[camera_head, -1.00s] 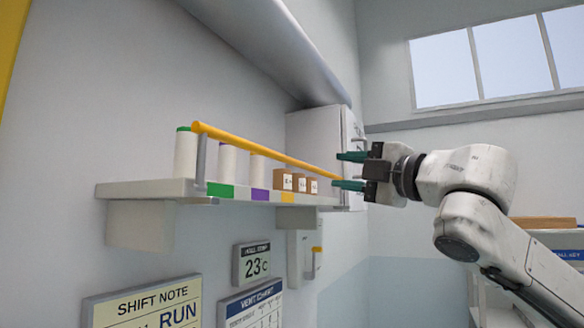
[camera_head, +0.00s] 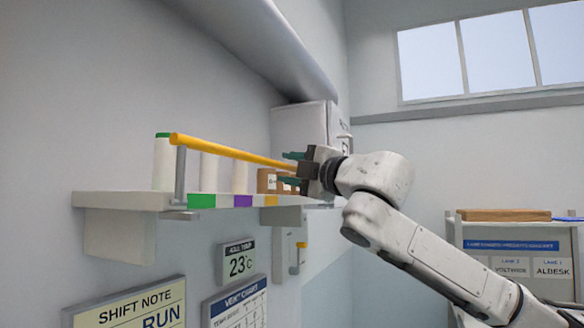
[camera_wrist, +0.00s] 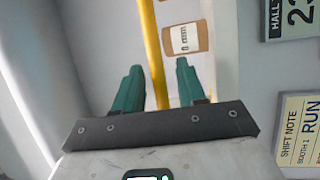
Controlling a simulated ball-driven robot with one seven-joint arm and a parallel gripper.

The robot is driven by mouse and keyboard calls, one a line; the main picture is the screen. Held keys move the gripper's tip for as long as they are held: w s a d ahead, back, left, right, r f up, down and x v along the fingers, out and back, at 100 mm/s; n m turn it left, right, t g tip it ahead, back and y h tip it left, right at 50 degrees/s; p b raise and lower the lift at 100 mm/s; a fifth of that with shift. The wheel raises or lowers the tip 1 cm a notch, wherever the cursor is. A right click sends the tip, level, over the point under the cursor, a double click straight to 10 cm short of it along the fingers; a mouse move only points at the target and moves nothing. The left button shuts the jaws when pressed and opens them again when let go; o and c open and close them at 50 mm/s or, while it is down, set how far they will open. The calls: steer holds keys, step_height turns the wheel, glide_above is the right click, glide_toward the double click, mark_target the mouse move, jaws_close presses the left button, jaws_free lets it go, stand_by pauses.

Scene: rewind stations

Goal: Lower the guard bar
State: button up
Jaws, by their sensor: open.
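The yellow guard bar (camera_head: 222,150) runs along the front of the wall shelf (camera_head: 122,200), raised above the shelf edge. A grey post (camera_head: 180,175) stands at its near left end. My gripper (camera_head: 291,169) is at the bar's far right end, with its green fingers open. In the wrist view the bar (camera_wrist: 151,45) passes between the two fingers of my gripper (camera_wrist: 158,68), with no clear sign that they grip it. The bar's far end is hidden behind my gripper.
White spools (camera_head: 163,163) stand on the shelf, and brown boxes (camera_head: 266,180) sit near my fingers. One box (camera_wrist: 186,38) shows beyond the fingertips in the wrist view. A white cabinet (camera_head: 297,125) is behind. Signs hang below the shelf.

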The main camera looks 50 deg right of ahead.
steer(key=shift+c, duration=0.4)
jaws_close()
steer(key=shift+f, duration=0.1)
